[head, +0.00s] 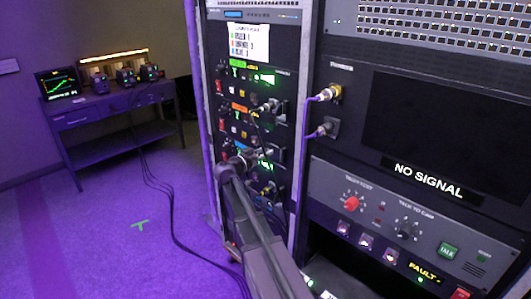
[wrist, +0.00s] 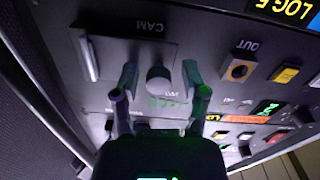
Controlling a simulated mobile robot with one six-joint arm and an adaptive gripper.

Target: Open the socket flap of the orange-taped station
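In the wrist view, turned upside down, an orange tape strip (wrist: 248,118) marks a station on the dark rack panel. Beside it is a grey plate marked CAM (wrist: 115,50), with a pale bar along its left side and a round dark knob or cap (wrist: 158,80). My gripper (wrist: 160,75) is open, its fingertips apart on either side of the round part; I cannot tell whether they touch it. In the head view, the orange tape (head: 239,107) is on the middle part of the narrow rack, and my gripper (head: 264,154) is in front of the rack below it.
A green-taped station (head: 237,63) is above the orange one. Cabled plugs (head: 325,94) stick out of the neighbouring rack on the right. Black cables (head: 172,205) run over the floor from a table (head: 112,115) at the left. The floor between is otherwise open.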

